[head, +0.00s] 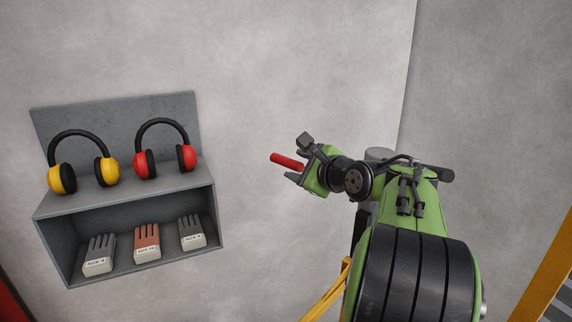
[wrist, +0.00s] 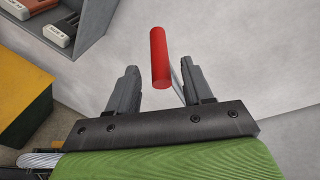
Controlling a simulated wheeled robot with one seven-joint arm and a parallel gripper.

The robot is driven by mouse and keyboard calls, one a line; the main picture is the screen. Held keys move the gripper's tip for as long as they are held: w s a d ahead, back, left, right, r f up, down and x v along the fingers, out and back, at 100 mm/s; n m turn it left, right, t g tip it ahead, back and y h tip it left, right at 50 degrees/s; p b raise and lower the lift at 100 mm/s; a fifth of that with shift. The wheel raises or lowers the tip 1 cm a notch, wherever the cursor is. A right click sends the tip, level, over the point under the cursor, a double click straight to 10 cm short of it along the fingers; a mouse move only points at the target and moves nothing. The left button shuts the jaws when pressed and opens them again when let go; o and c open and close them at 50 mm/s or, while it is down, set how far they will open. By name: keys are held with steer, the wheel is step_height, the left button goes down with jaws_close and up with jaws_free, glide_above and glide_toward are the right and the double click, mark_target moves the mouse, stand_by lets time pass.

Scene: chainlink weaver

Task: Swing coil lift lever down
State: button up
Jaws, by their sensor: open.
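The coil lift lever shows as a red cylindrical grip (head: 286,161) at the left of my gripper in the head view. In the wrist view the red grip (wrist: 159,58) stands at top centre, and a thin grey rod runs from it down behind the right finger. My gripper (head: 299,171) is open, and it also shows in the wrist view (wrist: 163,75). The grip's near end lies between the two fingertips in that picture, with a gap on each side. I cannot tell its exact depth. The lever's pivot is hidden.
A grey wall shelf (head: 130,200) at left holds yellow earmuffs (head: 82,165), red earmuffs (head: 165,150) and several gloves (head: 147,243). A yellow frame (head: 328,290) stands below my arm.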

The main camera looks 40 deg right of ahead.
mark_target(287, 163)
steer(key=x, duration=0.5)
steer(key=shift+w+f, duration=0.1)
steer(key=shift+w, duration=0.25)
jaws_close()
